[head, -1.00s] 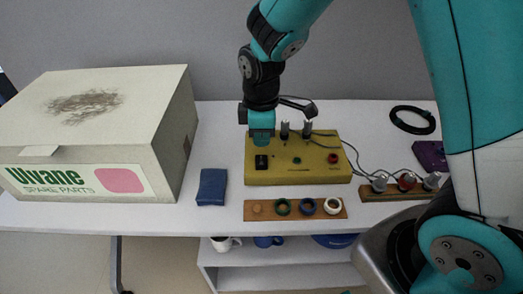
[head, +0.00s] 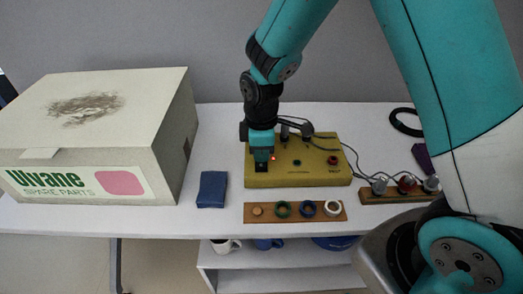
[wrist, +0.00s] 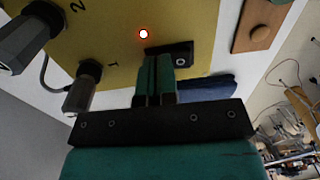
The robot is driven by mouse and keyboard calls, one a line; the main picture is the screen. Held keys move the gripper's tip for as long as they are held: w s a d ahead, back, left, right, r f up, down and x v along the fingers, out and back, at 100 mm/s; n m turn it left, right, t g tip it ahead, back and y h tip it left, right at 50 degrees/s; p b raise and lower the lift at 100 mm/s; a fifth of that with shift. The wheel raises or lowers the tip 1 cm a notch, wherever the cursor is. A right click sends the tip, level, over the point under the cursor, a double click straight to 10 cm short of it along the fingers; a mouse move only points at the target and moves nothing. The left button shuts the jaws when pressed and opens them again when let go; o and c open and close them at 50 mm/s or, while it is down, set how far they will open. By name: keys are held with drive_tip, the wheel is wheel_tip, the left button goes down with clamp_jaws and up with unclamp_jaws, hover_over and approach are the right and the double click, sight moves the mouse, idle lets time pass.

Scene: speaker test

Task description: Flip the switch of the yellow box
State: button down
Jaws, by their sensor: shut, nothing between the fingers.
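The yellow box (head: 315,165) stands on the white table, with a black switch (wrist: 182,56) near its left front corner. A small red light (head: 273,158) glows beside the switch; it also shows lit in the wrist view (wrist: 143,34). My gripper (head: 261,160) is shut and empty, pointing down at the switch. In the wrist view the closed fingertips (wrist: 157,58) are at the switch and cover part of it. I cannot tell whether they touch it, and the position of its lever is hidden.
Grey plugs with cables (wrist: 80,95) stand in the box's back part. A large carton (head: 90,130) and a blue folded cloth (head: 212,188) lie to the left. A wooden strip with rings (head: 295,209) lies in front. A plug board (head: 400,190) is to the right.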

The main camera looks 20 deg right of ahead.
drive_tip(key=shift+s, duration=0.15)
drive_tip(key=shift+s+a+r+p, duration=0.25)
drive_tip(key=shift+s+a+p, duration=0.1)
drive_tip(key=shift+s, duration=0.25)
drive_tip(key=shift+r, duration=0.1)
drive_tip(key=r+p, duration=0.4)
drive_tip(key=p, duration=0.1)
drive_tip(key=shift+w+d+r, duration=0.15)
drive_tip(key=shift+w+r, duration=0.15)
drive_tip(key=shift+r, duration=0.1)
wheel_tip(320, 180, up, 9)
drive_tip(key=w, duration=0.1)
drive_tip(key=shift+w+d+b, duration=0.15)
drive_tip(key=shift+d+b, duration=0.15)
drive_tip(key=shift+b, duration=0.1)
drive_tip(key=shift+f, duration=0.1)
